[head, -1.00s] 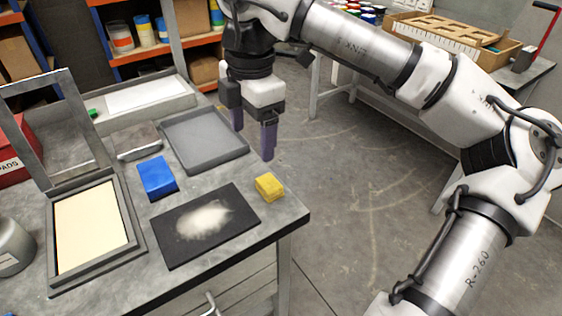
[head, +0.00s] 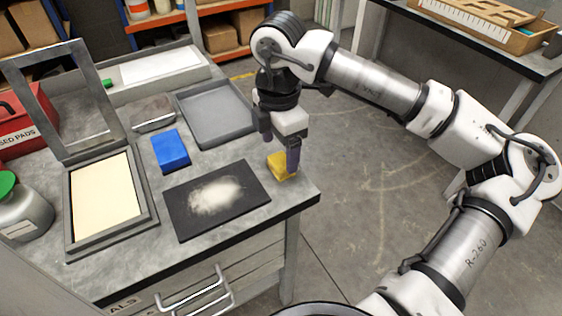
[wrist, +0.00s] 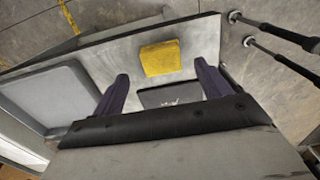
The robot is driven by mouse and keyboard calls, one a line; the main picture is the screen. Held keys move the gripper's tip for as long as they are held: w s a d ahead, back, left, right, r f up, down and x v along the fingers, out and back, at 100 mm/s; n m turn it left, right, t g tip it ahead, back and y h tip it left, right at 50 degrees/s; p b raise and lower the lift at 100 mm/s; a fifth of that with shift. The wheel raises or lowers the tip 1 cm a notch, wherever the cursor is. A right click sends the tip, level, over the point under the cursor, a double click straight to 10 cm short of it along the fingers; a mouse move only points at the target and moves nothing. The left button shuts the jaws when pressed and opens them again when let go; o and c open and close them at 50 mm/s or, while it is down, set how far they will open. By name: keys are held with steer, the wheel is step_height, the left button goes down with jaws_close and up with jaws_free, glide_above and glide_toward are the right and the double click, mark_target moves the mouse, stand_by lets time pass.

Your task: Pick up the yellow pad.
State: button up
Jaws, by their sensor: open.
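The yellow pad (head: 281,166) sits on the grey table near its right edge, beside the black mat (head: 216,200). It also shows in the wrist view (wrist: 161,58), lying flat beyond the fingertips and roughly centred between them. My gripper (head: 280,156) is open and empty, pointing down above the pad. Whether a finger touches the pad cannot be told.
A grey tray (head: 216,140) lies behind. A hinged frame (head: 152,208) and a jar (head: 24,214) stand at the left. The table's right edge is close to the yellow pad.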

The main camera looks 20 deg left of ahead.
mark_target(281, 161)
steer(key=shift+d+f+p, duration=0.15)
steer(key=shift+f+p, duration=0.15)
steer(key=shift+f, duration=1.45)
steer(key=c, duration=1.1)
steer(key=shift+o, duration=0.2)
steer(key=shift+r, duration=0.15)
step_height(281, 161, up, 10)
steer(key=b, duration=0.1)
steer(key=shift+o, duration=1.4)
steer(key=shift+c, duration=1)
